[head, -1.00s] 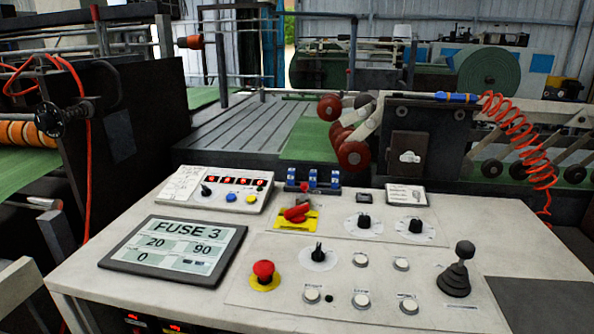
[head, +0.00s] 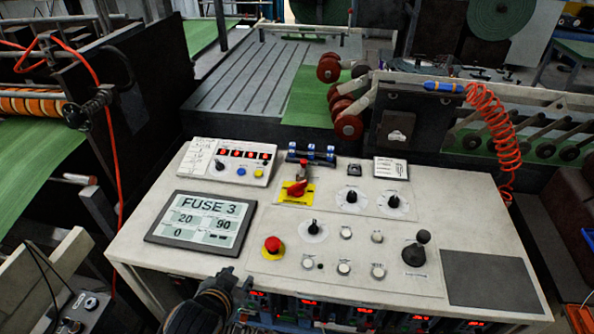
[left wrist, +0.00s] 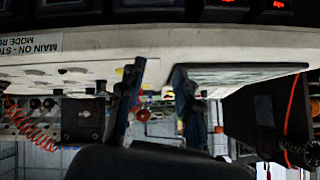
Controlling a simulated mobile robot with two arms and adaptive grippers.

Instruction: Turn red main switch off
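My left gripper (head: 232,281) is at the panel's front edge, below the display and well apart from the switch. In the left wrist view its two dark fingers (left wrist: 158,92) stand apart with nothing held between them. That view is upside down and shows the panel edge-on; I cannot make out the switch there. My right gripper is not in view.
A red mushroom button (head: 272,245) stands nearest my left gripper, right of the FUSE 3 display (head: 200,222). Black knobs (head: 352,197) and a joystick (head: 417,248) are farther right.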

